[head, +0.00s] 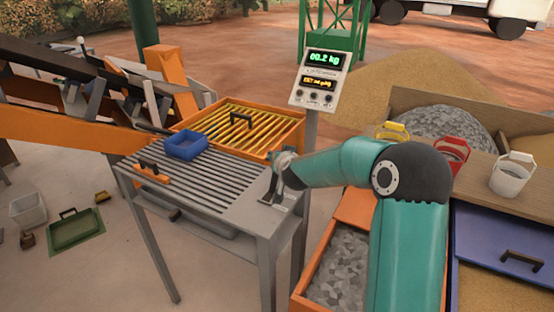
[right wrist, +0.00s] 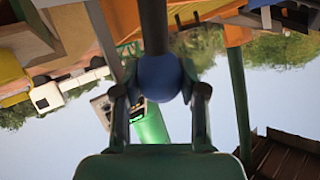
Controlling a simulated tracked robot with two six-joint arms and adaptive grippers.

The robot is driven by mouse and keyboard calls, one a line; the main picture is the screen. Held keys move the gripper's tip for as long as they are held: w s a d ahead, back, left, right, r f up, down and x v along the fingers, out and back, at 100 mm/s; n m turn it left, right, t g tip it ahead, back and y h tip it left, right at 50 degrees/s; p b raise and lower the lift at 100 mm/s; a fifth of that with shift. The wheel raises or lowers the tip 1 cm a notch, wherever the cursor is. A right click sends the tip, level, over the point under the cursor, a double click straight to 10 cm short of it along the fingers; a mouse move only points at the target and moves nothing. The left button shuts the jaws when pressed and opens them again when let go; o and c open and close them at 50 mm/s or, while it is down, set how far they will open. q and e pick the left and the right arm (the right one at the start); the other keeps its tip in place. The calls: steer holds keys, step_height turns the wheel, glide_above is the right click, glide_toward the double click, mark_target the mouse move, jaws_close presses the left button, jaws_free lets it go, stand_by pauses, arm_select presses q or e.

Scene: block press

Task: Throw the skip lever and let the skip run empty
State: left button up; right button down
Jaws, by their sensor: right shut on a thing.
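My right gripper (head: 284,166) is at the near right end of the slatted grey table. In the right wrist view the right gripper (right wrist: 160,92) is shut on a round blue knob (right wrist: 158,72) at the end of a dark rod (right wrist: 153,25), one finger on each side. In the head view the gripper hides the knob, and a lever base (head: 275,198) shows just below it on the table. An orange inclined frame (head: 60,128) stands at the left. I cannot tell which part is the skip or whether it holds anything. My left gripper is out of view.
A blue tray (head: 186,146) sits on the slatted table (head: 200,182), with a yellow-barred orange box (head: 290,137) behind. A scale display (head: 322,76) reads 00.2 kg. An orange bin of grey stone (head: 340,262) is at the right, near several buckets.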

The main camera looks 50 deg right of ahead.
steer(key=shift+d, duration=0.2)
steer(key=c, duration=1.1)
jaws_free()
steer(key=o, duration=0.5)
steer(key=shift+w+d+f, duration=0.15)
steer(key=shift+d+f, duration=0.05)
steer(key=shift+c, duration=0.2)
steer(key=shift+s+a+r, duration=0.2)
steer(key=shift+s+a, duration=0.05)
steer(key=shift+a, duration=0.1)
steer(key=v, duration=1.1)
steer(key=shift+a, duration=0.15)
steer(key=shift+s+r, duration=0.1)
steer(key=shift+s, duration=0.05)
